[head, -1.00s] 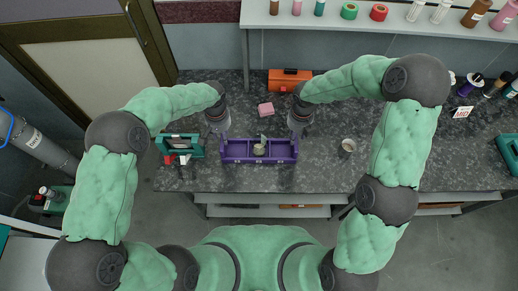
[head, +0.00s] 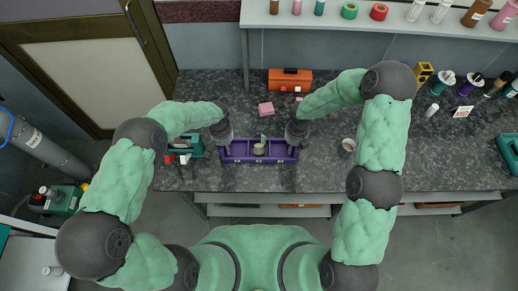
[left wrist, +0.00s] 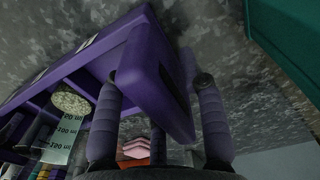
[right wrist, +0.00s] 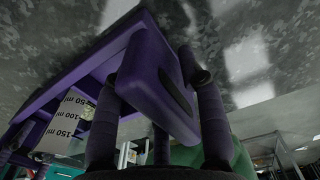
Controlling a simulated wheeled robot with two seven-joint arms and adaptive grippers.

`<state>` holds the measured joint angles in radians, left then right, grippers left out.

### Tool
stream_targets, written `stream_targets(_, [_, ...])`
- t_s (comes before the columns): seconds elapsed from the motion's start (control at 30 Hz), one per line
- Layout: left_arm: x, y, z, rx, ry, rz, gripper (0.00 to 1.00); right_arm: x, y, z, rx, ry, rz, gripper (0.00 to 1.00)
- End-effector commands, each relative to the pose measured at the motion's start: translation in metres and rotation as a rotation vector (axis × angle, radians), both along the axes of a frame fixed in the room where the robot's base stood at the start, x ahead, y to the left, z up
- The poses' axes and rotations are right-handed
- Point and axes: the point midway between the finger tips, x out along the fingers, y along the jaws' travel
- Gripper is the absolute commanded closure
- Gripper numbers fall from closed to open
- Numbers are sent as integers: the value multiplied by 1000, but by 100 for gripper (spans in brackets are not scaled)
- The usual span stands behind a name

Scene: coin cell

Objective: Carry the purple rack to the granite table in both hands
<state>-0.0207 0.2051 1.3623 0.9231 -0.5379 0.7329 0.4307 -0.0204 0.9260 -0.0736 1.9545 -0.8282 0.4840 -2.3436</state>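The purple rack (head: 235,160) lies on the dark speckled granite-like worktop (head: 330,180), near its front edge. My left gripper (head: 224,146) is at the rack's left end. In the left wrist view its fingers (left wrist: 158,80) stand on either side of the end wall and look open. My right gripper (head: 293,146) is at the right end. In the right wrist view its fingers (right wrist: 160,80) likewise straddle the end wall, seemingly open. Contact with the walls is hard to judge.
A teal device (head: 187,147) stands close left of the rack. A pink block (head: 266,109) and an orange box (head: 290,80) lie behind it. A shelf with bottles (head: 350,24) runs along the back.

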Motion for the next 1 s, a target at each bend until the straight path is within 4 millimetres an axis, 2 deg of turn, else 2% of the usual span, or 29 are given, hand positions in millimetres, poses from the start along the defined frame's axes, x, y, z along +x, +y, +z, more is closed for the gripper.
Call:
stream_targets(0.03, [0,0,0,0,0,0,60,0,0,0,0,0,0,60])
stream_targets(0.07, [0,0,0,0,0,0,66,0,0,0,0,0,0,66])
stream_targets(0.1, [0,0,0,0,0,0,77,0,0,0,0,0,0,77])
stream_targets(0.2, [0,0,0,0,0,0,100,0,0,0,0,0,0,100])
stream_targets(0.67, [0,0,4,0,0,0,100,0,0,4,0,-1,0,100])
stream_targets(1.0, [0,0,27,0,-1,0,100,0,0,27,0,-1,0,100])
